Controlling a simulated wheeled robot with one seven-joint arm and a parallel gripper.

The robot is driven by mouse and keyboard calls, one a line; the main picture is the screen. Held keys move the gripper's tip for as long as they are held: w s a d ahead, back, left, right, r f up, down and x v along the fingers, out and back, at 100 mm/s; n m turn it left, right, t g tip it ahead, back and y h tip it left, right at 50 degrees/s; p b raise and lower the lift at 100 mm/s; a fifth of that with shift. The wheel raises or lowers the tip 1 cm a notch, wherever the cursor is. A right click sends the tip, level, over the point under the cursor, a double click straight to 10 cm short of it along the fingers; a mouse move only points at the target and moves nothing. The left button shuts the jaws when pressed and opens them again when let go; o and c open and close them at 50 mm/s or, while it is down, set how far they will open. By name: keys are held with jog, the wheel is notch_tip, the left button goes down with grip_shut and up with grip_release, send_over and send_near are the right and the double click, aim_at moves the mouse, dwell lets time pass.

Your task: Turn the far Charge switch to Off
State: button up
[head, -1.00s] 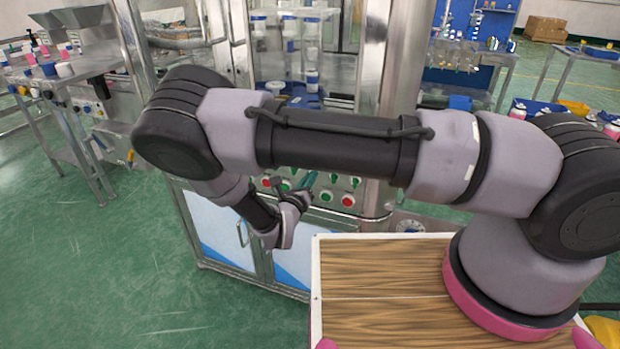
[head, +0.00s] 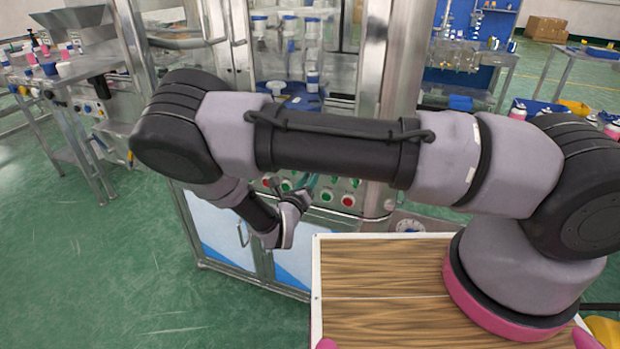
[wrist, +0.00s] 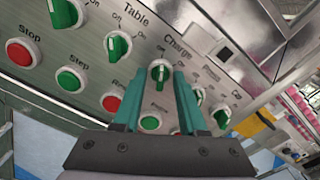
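The Charge switch (wrist: 160,73) is a green knob with a white mark on a round base, under the "Charge" label on the metal panel (wrist: 85,45). Its handle stands roughly upright in the wrist view. My gripper (wrist: 161,78) is open, its two teal fingers on either side of this knob. I cannot tell whether they touch it. In the head view my gripper (head: 309,182) is at the front panel of the machine, partly hidden by its own wrist.
The Table switch (wrist: 118,45) is up and left of the Charge switch. The Cap switch (wrist: 222,117) is at right. Another green knob is partly behind the right finger. Red Stop (wrist: 19,51) and green Step (wrist: 71,79) buttons sit at left, with more buttons below the knobs.

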jog(key=v, duration=1)
jog(key=shift+s, duration=0.4)
jog(key=shift+a, duration=0.1)
